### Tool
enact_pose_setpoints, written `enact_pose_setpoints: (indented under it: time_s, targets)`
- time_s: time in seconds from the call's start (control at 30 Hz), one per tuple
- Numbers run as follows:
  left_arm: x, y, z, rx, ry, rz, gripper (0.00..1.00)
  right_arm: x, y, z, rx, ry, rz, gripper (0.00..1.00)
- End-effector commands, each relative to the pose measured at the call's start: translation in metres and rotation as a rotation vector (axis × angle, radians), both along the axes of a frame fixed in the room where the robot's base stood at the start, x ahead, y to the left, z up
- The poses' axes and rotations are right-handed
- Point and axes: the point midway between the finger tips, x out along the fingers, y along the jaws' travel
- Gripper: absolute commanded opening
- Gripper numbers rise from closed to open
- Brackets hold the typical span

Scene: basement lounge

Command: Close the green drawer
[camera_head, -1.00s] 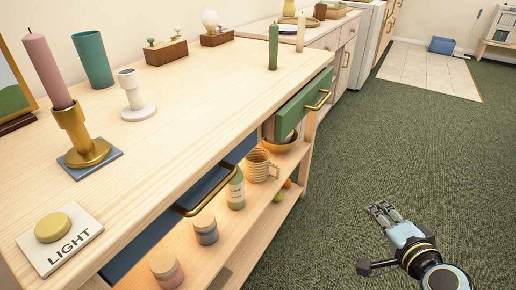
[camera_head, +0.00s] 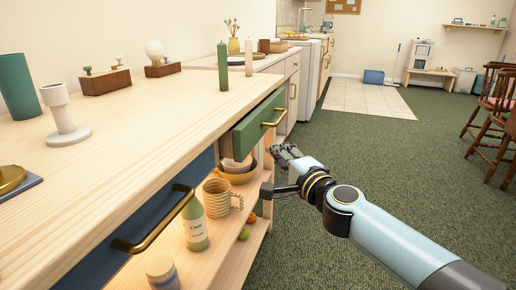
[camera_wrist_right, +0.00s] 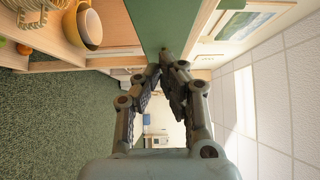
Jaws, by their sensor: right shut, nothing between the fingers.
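The green drawer (camera_head: 256,130) with a brass handle (camera_head: 276,118) sits at the far end of the wooden sideboard and stands pulled out from it. My right gripper (camera_head: 278,149) is just below and in front of the drawer's front. In the right wrist view my right gripper (camera_wrist_right: 162,68) is shut and empty, its fingertips close to the edge of the green drawer front (camera_wrist_right: 148,22). I cannot tell whether they touch it. My left gripper is not in view.
A blue drawer (camera_head: 120,222) with a brass handle is nearer along the sideboard. Bowls, a wicker mug (camera_head: 217,197) and a bottle (camera_head: 194,222) stand on the shelf below. Candles stand on the top (camera_head: 150,112). The green carpet (camera_head: 400,165) to the right is largely free.

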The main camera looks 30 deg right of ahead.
Motion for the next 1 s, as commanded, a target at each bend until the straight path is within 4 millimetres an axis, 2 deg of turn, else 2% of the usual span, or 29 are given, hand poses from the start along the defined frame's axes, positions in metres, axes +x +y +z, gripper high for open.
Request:
enact_pose_setpoints:
  time_s: [0.1, 0.3, 0.8, 0.87, 1.0]
  targets:
    - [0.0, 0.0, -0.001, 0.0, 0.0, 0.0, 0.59, 0.024, 0.0, 0.0, 0.003, -0.001, -0.001, 0.0]
    - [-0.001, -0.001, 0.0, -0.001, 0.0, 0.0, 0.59, 0.043, 0.019, -0.001, 0.003, 0.001, -0.001, 0.0]
    - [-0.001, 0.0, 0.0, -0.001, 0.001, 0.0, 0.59, 0.05, 0.025, -0.001, 0.0, 0.001, 0.0, 0.0]
    - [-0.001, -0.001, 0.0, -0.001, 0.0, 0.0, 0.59, 0.054, 0.029, -0.001, 0.001, 0.0, -0.001, 0.0]
    - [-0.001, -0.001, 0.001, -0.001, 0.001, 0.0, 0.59, 0.075, 0.046, 0.0, 0.003, -0.001, -0.001, 0.0]
